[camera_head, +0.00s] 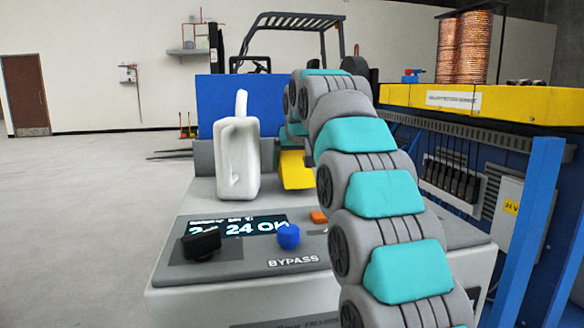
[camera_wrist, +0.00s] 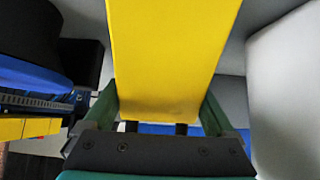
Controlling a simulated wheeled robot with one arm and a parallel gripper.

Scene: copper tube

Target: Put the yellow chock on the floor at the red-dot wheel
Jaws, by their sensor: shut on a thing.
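The yellow chock (camera_head: 296,171) shows in the head view just left of my arm, near the back edge of the grey console; part of it is hidden by the arm. In the wrist view the yellow chock (camera_wrist: 172,55) fills the upper middle, between the two green fingers of my gripper (camera_wrist: 160,108). The gripper is shut on it. In the head view the gripper is mostly hidden behind my arm. I cannot tell whether the chock touches the console. No red-dot wheel can be made out in either view.
A white jug (camera_head: 238,160) stands on the console (camera_head: 185,232), left of the chock. Knobs and a display are in front. A blue forklift (camera_head: 222,103) is behind. Blue equipment with a yellow top (camera_head: 410,96) and copper coils (camera_head: 465,50) lies right. Floor (camera_head: 80,200) is clear at left.

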